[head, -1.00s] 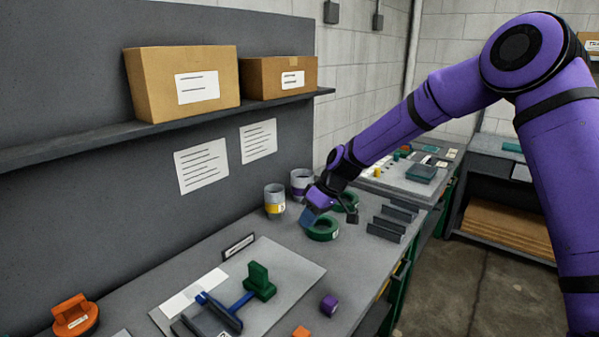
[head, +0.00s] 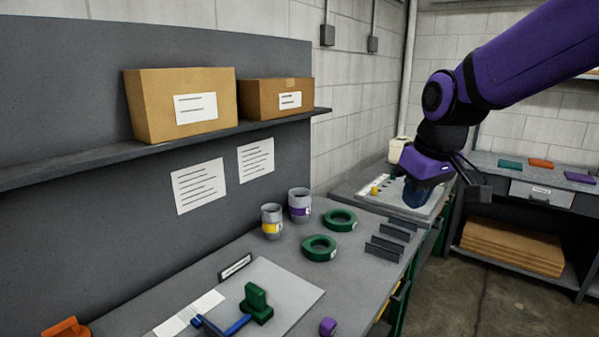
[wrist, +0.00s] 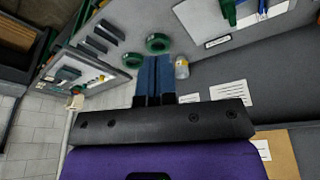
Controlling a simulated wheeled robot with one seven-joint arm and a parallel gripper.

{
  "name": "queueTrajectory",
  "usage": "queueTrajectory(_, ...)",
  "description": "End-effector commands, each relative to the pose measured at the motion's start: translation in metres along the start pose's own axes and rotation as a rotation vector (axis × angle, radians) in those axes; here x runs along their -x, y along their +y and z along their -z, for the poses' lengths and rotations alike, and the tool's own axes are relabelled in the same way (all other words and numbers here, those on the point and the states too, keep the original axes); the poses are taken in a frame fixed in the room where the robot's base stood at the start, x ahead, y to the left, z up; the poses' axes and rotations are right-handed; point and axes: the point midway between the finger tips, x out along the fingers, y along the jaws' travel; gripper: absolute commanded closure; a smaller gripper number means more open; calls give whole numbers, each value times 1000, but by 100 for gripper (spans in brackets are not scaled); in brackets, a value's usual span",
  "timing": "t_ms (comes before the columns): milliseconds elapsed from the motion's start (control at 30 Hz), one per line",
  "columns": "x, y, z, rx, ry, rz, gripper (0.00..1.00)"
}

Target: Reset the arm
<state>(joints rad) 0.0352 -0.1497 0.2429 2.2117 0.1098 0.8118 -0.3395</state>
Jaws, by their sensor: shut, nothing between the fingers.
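My gripper (head: 441,195) is raised at the right in the head view, in front of the far end of the bench and apart from everything on it. In the wrist view its two blue fingers (wrist: 154,78) lie side by side, closed, with nothing between them. The purple arm reaches in from the upper right.
The grey bench (head: 290,248) holds two green rings (head: 319,248), two cups (head: 271,221), dark angled brackets (head: 384,248) and a board (head: 293,293) with a green block (head: 256,303). Boxes (head: 180,105) sit on the shelf above. Floor (head: 470,295) at right is clear.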

Motion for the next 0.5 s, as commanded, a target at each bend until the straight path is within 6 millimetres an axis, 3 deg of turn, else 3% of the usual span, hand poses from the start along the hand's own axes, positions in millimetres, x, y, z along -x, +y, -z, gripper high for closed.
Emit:
queueTrajectory(200, 43, 5, -60, -135, 49, -75, 100)
queueTrajectory(500, 78, 5, -146, -330, 127, -133, 100)
